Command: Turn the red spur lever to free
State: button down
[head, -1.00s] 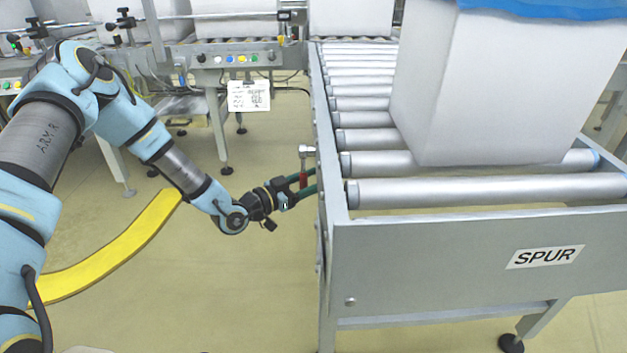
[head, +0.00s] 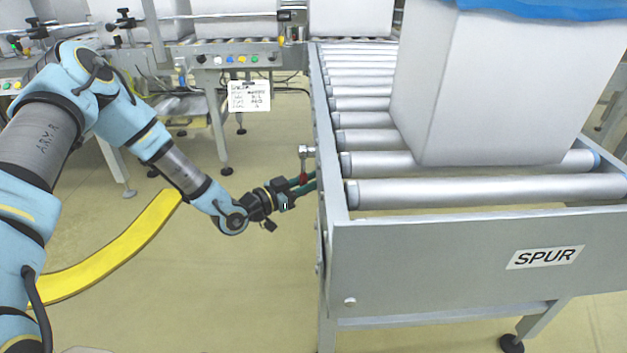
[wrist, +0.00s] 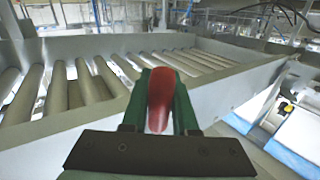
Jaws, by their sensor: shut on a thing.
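The red spur lever (wrist: 160,95) shows in the wrist view between the two green fingers of my gripper (wrist: 159,105). The fingers are shut on its red handle. In the head view my gripper (head: 306,184) reaches to the left side of the spur conveyor (head: 430,265). Only a small red part of the lever shows there, mostly hidden behind the fingers. The lever's metal pivot (head: 305,152) stands just above the fingers at the conveyor's side rail.
A large white box (head: 490,90) with a blue liner sits on the spur's rollers. A yellow curved strip (head: 120,250) lies on the floor under my arm. Behind is another conveyor with coloured buttons (head: 235,59) and a hanging paper sign (head: 249,95).

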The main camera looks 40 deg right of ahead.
dwell(0.7)
jog(key=s+a+n+y+p, duration=0.2)
jog(key=s+n+p, duration=0.1)
jog(key=p, duration=0.2)
jog(key=shift+a+y, duration=0.25)
jog(key=shift+y, duration=0.05)
jog(key=c, duration=0.7)
grip_release()
jog(key=p+v, duration=0.2)
jog(key=v, duration=0.8)
jog(key=shift+w+a, duration=0.15)
jog(key=shift+a, duration=0.25)
jog(key=shift+c, duration=0.2)
